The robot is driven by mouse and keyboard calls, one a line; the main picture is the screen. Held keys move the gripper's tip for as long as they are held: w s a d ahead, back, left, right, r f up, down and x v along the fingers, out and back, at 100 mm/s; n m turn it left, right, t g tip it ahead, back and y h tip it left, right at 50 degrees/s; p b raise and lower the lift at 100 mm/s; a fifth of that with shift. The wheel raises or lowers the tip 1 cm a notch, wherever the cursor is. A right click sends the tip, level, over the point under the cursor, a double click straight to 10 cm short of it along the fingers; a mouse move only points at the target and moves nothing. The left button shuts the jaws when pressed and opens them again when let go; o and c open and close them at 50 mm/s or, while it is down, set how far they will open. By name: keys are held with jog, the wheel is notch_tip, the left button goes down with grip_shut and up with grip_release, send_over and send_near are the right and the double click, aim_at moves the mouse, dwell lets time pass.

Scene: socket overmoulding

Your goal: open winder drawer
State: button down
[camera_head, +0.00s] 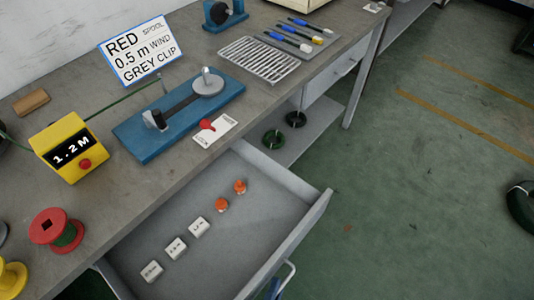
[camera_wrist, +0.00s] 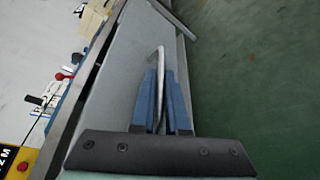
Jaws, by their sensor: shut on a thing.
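The winder drawer (camera_head: 240,240) is pulled out from under the workbench, and its grey interior shows in the head view. Its front panel (camera_head: 308,217) faces the lower right. My gripper (camera_wrist: 161,100) is shut on the drawer handle (camera_wrist: 160,58), a thin metal bar between its blue fingers. In the head view the handle (camera_head: 291,271) shows at the bottom edge with a bit of blue finger (camera_head: 273,289) beside it. Inside the drawer lie several white labelled blocks (camera_head: 199,227) and two orange pieces (camera_head: 222,205). The rest of my gripper is outside the head view.
On the bench stand a blue winder (camera_head: 180,115), a yellow counter (camera_head: 68,148) reading 1.2M, a red spool (camera_head: 55,230), a wire rack (camera_head: 260,60) and a sign (camera_head: 139,50). A lower shelf (camera_head: 310,130) holds coils. The green floor to the right is mostly clear.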

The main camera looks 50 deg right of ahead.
dwell(0.3)
jog(key=c, duration=1.2)
grip_release()
jog(key=v, duration=1.3)
jog(key=shift+s+p, duration=0.1)
jog(key=shift+p, duration=0.2)
